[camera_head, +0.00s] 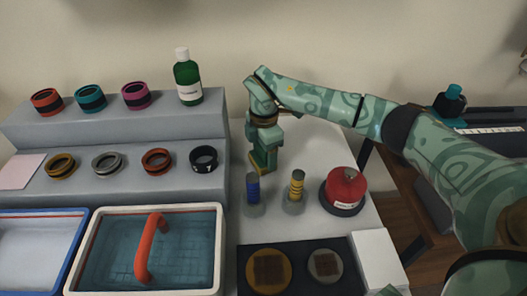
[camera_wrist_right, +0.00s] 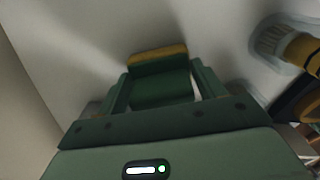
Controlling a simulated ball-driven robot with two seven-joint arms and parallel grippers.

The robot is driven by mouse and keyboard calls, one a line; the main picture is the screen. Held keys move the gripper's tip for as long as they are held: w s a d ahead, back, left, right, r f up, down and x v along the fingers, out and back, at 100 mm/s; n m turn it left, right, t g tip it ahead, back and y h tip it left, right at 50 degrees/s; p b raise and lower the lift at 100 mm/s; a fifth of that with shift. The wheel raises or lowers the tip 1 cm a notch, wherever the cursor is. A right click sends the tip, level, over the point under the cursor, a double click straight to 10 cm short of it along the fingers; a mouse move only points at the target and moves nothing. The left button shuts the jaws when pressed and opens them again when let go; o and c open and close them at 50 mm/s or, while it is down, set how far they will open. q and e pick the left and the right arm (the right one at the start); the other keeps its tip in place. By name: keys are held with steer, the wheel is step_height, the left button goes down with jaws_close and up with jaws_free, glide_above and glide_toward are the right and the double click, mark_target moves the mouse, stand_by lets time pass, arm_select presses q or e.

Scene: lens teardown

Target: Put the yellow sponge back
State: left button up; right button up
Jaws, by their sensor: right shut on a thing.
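My right gripper (camera_head: 262,152) points down over the back of the white table, just right of the grey stepped shelf. It is shut on the yellow sponge, whose yellow edge (camera_head: 257,168) shows low at the fingers. In the right wrist view the sponge (camera_wrist_right: 158,54) sits between the two fingers of the right gripper (camera_wrist_right: 160,88), with a yellow strip at its far end and a dark green face towards me. I cannot tell whether the sponge touches the table. My left gripper is not in view.
The shelf (camera_head: 122,186) holds several rings and a green bottle (camera_head: 187,80). A tray with an orange handle (camera_head: 149,248) is front left.

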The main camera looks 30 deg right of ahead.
steer(key=o, duration=0.9)
steer(key=shift+o, duration=0.2)
step_height(320, 180, up, 12)
steer(key=p, duration=0.4)
steer(key=shift+r, duration=0.1)
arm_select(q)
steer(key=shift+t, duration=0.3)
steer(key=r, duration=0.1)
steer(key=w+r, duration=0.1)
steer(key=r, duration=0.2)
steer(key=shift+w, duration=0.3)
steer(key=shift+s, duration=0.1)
